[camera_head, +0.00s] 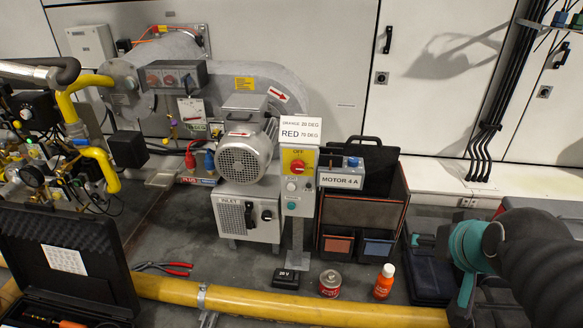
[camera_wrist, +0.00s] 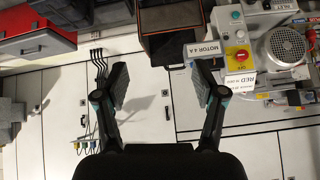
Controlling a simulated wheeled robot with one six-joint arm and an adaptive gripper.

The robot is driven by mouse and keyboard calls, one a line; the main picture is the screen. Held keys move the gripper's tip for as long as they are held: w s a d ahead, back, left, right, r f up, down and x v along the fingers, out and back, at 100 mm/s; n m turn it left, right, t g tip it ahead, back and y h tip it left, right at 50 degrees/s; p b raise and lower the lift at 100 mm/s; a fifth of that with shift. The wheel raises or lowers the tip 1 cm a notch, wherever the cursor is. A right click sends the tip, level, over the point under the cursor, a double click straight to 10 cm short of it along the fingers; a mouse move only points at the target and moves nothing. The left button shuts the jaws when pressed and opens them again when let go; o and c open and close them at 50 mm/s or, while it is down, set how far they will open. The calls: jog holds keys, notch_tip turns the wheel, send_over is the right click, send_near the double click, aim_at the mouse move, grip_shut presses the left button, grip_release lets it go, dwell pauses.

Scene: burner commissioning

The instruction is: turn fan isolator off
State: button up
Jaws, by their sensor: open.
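The fan isolator (camera_head: 297,165) is a red rotary knob on a yellow plate, on a grey control box on a post beside the fan motor. A label reading OFF is above it; the knob's exact angle is too small to tell. In the wrist view, which is upside down, the isolator (camera_wrist: 241,55) is right of my gripper. My gripper (camera_wrist: 160,88) is open, with nothing between its fingers, and apart from the isolator. In the head view my arm comes in at the right; the fingers are not clear there.
A sign reading RED 70 DEG (camera_head: 301,130) is above the box; a MOTOR 4 A sign (camera_head: 341,181) is to its right. The fan motor (camera_head: 245,152) is left, a black tool bag (camera_head: 372,160) right. A yellow pipe (camera_head: 250,303), red can (camera_head: 330,284) and orange bottle (camera_head: 384,282) are in front.

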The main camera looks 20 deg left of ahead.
jog(key=w+a+f+n+t+y, duration=0.1)
jog(key=w+a+t+y, duration=0.1)
jog(key=w+a, duration=0.8)
jog(key=t+b, duration=0.2)
jog(key=t, duration=0.6)
send_near(297, 168)
jog(key=x, duration=1)
jog(key=shift+w+p, duration=0.2)
jog(key=shift+p, duration=0.15)
jog(key=c, duration=1.2)
jog(key=shift+o, duration=0.2)
